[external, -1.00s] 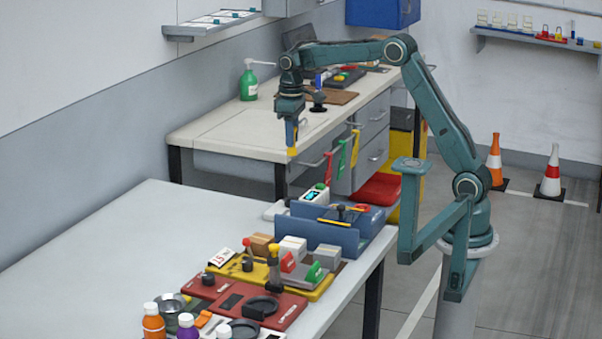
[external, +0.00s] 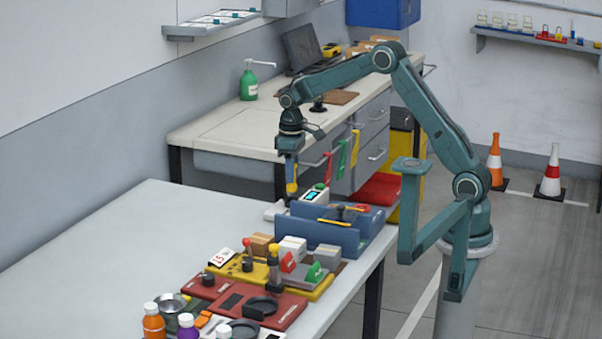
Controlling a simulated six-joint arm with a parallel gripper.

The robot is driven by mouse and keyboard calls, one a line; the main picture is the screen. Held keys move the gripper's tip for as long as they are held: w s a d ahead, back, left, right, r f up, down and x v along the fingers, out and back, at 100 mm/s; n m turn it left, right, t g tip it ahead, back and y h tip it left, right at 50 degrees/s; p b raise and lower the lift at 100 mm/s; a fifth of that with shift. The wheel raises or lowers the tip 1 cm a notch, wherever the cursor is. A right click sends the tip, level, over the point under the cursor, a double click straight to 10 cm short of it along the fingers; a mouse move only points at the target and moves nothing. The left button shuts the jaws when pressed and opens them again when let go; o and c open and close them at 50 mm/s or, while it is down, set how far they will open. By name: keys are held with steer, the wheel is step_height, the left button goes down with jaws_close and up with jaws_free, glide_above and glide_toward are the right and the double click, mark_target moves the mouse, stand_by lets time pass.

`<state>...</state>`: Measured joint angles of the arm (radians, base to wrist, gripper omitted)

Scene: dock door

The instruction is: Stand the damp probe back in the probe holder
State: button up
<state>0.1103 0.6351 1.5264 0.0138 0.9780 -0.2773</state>
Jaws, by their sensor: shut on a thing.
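My gripper (external: 290,162) is shut on the damp probe (external: 291,186), a slim blue and yellow piece hanging roughly upright below the fingers. The probe's lower end is just above or in front of the far left end of the blue tray; I cannot tell whether it touches anything. A pale meter with a lit screen and green end (external: 314,195) sits just right of the probe. A small white-grey piece (external: 275,210) lies below and left of it. I cannot tell for sure which part is the probe holder; the tray's blue wall may hide it.
The blue tray (external: 322,232) has a yellow pen-like item on it. In front stand yellow (external: 232,264) and red (external: 286,318) boards with levers and blocks, and bottles (external: 153,322). The table's left side is clear. A bench with coloured tags (external: 342,158) stands behind.

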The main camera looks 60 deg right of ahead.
steer(key=shift+f, duration=1.3)
steer(key=shift+f, duration=0.3)
steer(key=o, duration=1)
steer(key=shift+r, duration=0.1)
step_height(320, 180, up, 12)
steer(key=shift+r, duration=0.2)
steer(key=shift+r, duration=0.15)
